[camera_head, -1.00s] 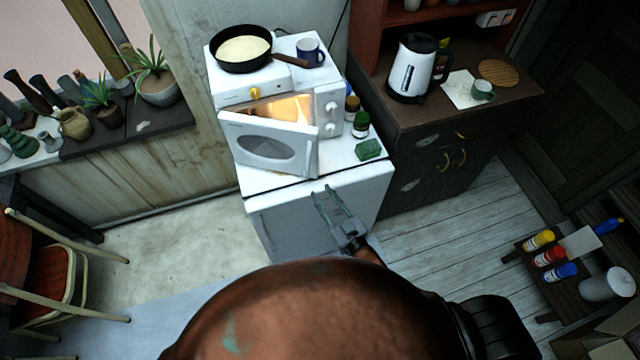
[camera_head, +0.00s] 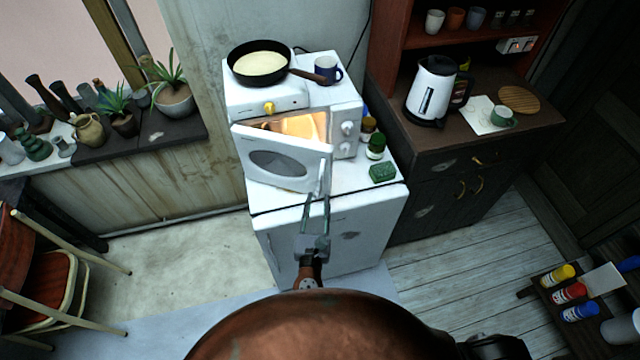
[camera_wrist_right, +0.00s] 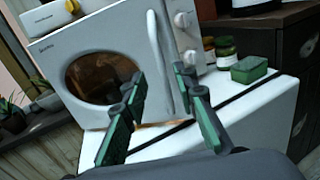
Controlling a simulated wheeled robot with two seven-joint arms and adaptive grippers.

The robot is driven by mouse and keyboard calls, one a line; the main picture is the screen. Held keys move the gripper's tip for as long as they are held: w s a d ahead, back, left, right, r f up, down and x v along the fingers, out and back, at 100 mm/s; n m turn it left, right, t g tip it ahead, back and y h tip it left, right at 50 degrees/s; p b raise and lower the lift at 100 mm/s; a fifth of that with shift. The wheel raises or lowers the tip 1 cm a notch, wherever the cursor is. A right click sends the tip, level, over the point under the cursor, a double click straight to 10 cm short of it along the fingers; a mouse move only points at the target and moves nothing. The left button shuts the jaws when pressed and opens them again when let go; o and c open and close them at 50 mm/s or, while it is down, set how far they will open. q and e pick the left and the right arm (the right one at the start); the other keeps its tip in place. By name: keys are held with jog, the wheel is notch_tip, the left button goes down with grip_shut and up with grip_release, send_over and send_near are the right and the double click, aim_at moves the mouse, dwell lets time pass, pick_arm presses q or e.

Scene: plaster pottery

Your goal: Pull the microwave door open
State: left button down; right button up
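The white microwave (camera_head: 344,121) stands on a small white fridge, with its lit inside showing. Its door (camera_head: 282,160) is partly open, swung out toward me and to the left. The door's handle (camera_head: 323,180) is on its right edge; it also shows as an upright white bar in the right wrist view (camera_wrist_right: 160,62). My right gripper (camera_head: 318,205) is in front of and below the handle. In the right wrist view the green fingers (camera_wrist_right: 157,84) are spread apart, with nothing clearly between them and the handle just beyond. My left gripper is not in view.
A hot plate with a frying pan (camera_head: 258,62) and a blue mug (camera_head: 328,69) sit on the microwave. A kettle (camera_head: 433,90) stands on the cabinet.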

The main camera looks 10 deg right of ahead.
aim_at(320, 185)
jog(key=x, duration=0.7)
jog(key=shift+w, duration=0.2)
jog(key=shift+c, duration=0.7)
grip_shut()
